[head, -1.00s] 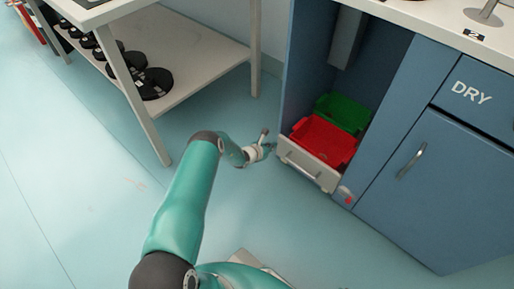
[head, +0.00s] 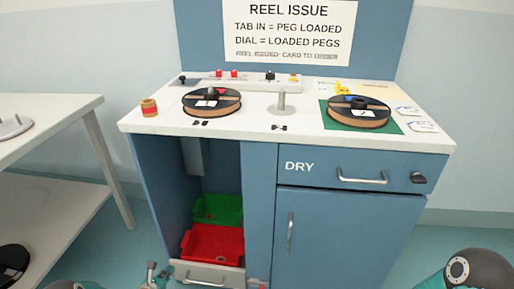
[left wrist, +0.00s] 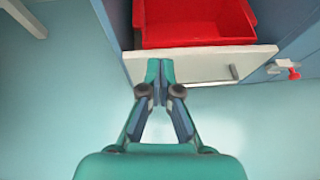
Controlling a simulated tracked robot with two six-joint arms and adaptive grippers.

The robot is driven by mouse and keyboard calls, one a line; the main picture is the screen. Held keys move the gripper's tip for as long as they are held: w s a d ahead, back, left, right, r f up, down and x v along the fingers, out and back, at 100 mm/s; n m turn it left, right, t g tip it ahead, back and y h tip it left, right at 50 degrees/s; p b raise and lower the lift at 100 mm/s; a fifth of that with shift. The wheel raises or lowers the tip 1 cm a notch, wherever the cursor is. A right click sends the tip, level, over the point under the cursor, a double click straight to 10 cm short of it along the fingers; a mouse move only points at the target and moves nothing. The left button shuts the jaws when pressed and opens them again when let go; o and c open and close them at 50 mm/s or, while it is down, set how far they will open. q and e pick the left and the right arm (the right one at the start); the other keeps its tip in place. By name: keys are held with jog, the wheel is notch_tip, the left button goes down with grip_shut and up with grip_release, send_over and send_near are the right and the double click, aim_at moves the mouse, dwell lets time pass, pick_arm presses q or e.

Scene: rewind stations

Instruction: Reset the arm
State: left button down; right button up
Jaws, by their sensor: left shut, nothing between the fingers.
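My left gripper (head: 153,278) shows at the bottom of the head view, just left of the open low drawer (head: 207,276). In the left wrist view the left gripper (left wrist: 158,72) has its fingertips together with nothing between them, in front of the drawer's pale front (left wrist: 200,66). I cannot tell whether they touch it. A red bin (head: 212,245) sits in the drawer, with a green bin (head: 218,209) behind it. A teal link of my right arm shows at the bottom right of the head view; its gripper is out of view.
The blue cabinet's white top (head: 290,124) holds two reels (head: 211,101) (head: 358,111), a bare peg (head: 281,102) and a small copper-coloured spool (head: 149,107). The DRY drawer (head: 358,172) and the door below are shut. A white table (head: 45,115) stands at left.

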pick_arm(q)
jog(key=d+r+m+g+h, duration=0.2)
jog(key=d+r+m+h, duration=0.2)
jog(key=d, duration=0.9)
jog(key=s+d+r+m+g+h, duration=0.1)
jog(key=s+d+m+g+h, duration=0.3)
jog(key=s+d+m+g, duration=0.7)
jog(key=s+m+y, duration=0.6)
jog(key=s+m, duration=1)
jog(key=s, duration=0.7)
notch_tip(320, 180, up, 29)
jog(key=w+d+m+t+p, duration=0.1)
jog(key=w+p, duration=0.1)
jog(key=p, duration=2.6)
jog(key=shift+w+d+r+p, duration=0.15)
jog(key=shift+w+p, duration=0.2)
